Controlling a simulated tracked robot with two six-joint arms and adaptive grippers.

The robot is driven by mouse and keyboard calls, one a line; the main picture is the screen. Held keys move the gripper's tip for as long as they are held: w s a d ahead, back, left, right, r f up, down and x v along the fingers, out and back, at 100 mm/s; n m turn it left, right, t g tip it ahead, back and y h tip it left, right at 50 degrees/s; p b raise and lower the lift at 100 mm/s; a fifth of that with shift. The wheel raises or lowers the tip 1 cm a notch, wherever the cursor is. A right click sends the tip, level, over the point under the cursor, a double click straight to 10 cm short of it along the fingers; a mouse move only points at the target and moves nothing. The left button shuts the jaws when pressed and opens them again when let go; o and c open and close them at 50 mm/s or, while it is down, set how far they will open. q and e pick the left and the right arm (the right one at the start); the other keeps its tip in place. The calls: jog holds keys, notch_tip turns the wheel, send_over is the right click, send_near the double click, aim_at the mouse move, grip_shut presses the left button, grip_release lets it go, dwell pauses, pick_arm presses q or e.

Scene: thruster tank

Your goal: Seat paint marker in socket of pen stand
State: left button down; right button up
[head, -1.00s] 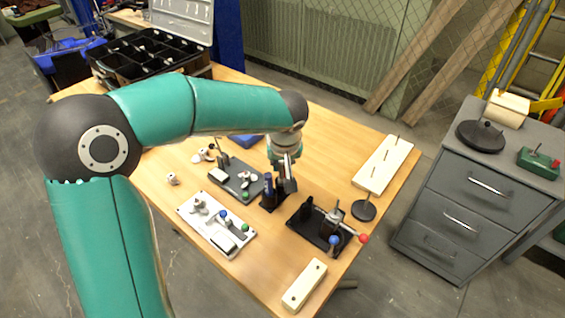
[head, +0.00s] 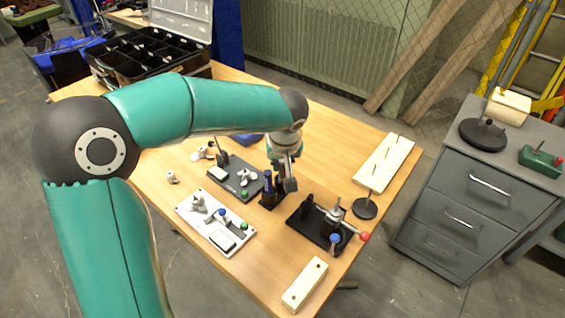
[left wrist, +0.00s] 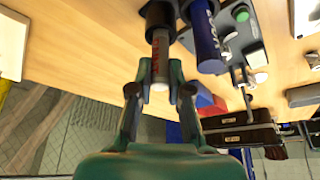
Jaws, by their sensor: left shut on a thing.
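The paint marker (left wrist: 159,62), grey with red lettering and a pale end, stands between the fingers of my left gripper (left wrist: 159,89) in the left wrist view. The gripper is shut on it near the pale end. The marker's other end meets a wide black socket (left wrist: 160,14) of the pen stand; how deep it sits is hidden. A blue marker (left wrist: 205,40) stands beside it. In the head view my left gripper (head: 289,184) is over the small dark pen stand (head: 267,204), and the blue marker (head: 268,182) shows to its left. My right gripper is not in view.
A grey-black fixture plate (head: 232,184) and a white one (head: 203,231) lie left of the stand. A black fixture with a red-knobbed lever (head: 363,237) is at the right.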

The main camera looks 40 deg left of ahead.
pick_arm(q)
jog(key=c, duration=1)
grip_release()
jog(key=shift+r, duration=0.1)
jog(key=p+v, duration=0.1)
jog(key=v, duration=0.4)
jog(key=p+v, duration=0.1)
jog(key=v, duration=0.4)
jog(key=w+a+p+v, duration=0.1)
jog(key=v, duration=0.4)
jog(key=shift+d+r, duration=0.1)
jog(key=shift+r, duration=0.4)
